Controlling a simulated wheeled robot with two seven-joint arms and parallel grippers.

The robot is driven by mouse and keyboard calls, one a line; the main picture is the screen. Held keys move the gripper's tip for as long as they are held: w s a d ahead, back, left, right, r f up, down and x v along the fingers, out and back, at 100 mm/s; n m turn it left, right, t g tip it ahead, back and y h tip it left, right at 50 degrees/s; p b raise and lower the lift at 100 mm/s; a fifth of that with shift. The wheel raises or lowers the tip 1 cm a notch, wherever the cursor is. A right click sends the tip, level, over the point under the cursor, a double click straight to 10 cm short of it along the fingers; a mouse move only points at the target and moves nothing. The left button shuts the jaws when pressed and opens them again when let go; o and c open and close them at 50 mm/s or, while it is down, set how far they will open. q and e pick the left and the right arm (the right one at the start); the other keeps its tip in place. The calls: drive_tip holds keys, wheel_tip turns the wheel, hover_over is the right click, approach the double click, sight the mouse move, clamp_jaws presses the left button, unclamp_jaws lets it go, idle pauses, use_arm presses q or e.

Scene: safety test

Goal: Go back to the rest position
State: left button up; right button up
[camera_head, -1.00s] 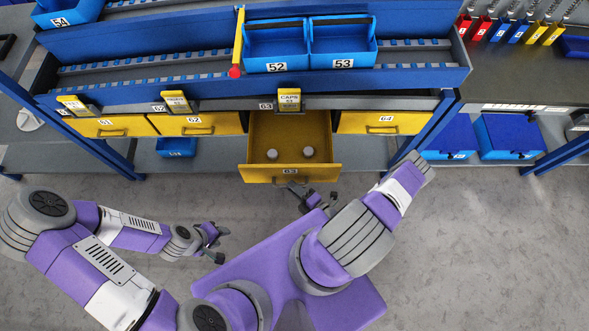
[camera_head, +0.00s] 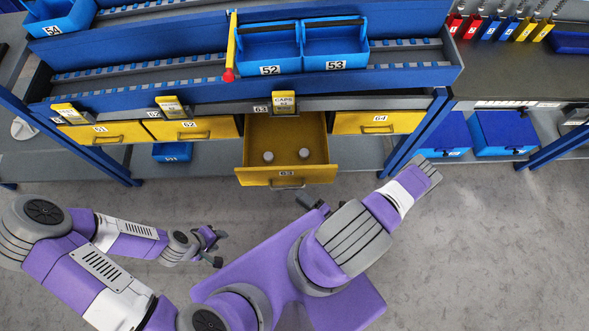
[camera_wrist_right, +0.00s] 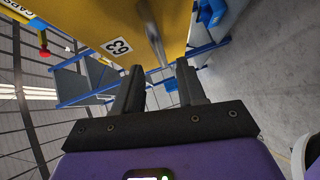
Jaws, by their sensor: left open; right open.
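My left gripper (camera_head: 216,247) is open and empty over the floor at the lower left of the head view. My right gripper (camera_head: 310,203) is just below the front of the pulled-out yellow drawer 63 (camera_head: 287,175) and is partly hidden by my own purple body. In the right wrist view my right gripper (camera_wrist_right: 160,88) has its two dark fingers apart with nothing between them. The front of drawer 63 (camera_wrist_right: 90,22) and its handle (camera_wrist_right: 153,38) lie ahead, apart from the fingers. Two small pale round caps (camera_head: 286,155) sit in the drawer.
The workbench holds closed yellow drawers 61 (camera_head: 100,134), 62 (camera_head: 190,129) and 64 (camera_head: 378,122). Blue bins 52 (camera_head: 270,52) and 53 (camera_head: 335,48) stand above. Blue boxes (camera_head: 503,132) are at the right. Grey floor (camera_head: 480,240) is clear at the right.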

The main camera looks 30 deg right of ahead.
drive_tip(key=shift+v, duration=1.1)
